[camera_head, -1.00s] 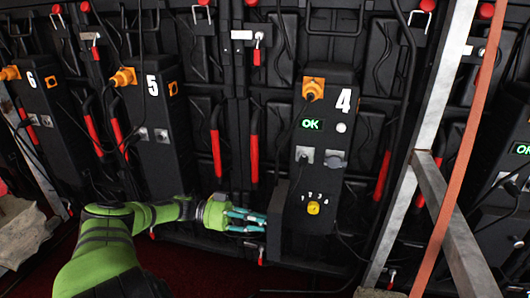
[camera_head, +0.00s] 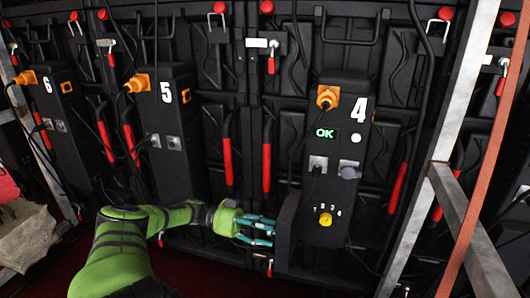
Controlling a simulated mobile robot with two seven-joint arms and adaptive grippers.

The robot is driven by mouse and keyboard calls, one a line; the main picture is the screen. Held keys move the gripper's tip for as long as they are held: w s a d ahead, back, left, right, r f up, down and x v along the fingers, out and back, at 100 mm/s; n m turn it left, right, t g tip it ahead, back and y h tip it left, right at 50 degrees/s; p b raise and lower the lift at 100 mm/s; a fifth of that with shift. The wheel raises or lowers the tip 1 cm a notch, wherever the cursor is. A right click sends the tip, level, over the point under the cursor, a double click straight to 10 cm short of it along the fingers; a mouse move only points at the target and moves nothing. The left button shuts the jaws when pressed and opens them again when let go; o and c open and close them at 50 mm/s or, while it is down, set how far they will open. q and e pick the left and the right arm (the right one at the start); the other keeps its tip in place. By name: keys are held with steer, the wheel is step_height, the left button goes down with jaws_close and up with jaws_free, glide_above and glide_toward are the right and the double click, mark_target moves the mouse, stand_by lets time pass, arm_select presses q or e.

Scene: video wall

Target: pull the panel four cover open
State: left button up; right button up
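Panel four (camera_head: 335,180) is a tall black box marked 4, with a lit green OK display (camera_head: 325,133), an orange plug (camera_head: 328,97) at its top and a yellow knob (camera_head: 325,219) low down. A dark cover-like flap (camera_head: 287,230) stands at its lower left side. My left gripper (camera_head: 268,232) comes in from the left, its teal fingers spread apart with the tips at the flap's left edge. I cannot tell whether they touch it. Nothing shows held between them. My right gripper is not in view.
Panel five (camera_head: 170,140) and panel six (camera_head: 55,120) stand to the left. Red handles (camera_head: 267,168) hang on the black wall between the panels. A grey metal beam (camera_head: 425,170) and an orange strap (camera_head: 480,160) cross the right side. A pale rough object (camera_head: 28,235) lies at lower left.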

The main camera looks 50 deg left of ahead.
arm_select(q)
steer(key=shift+a, duration=0.1)
steer(key=v, duration=0.7)
steer(key=shift+s, duration=0.15)
steer(key=shift+a, duration=0.1)
stand_by(0.5)
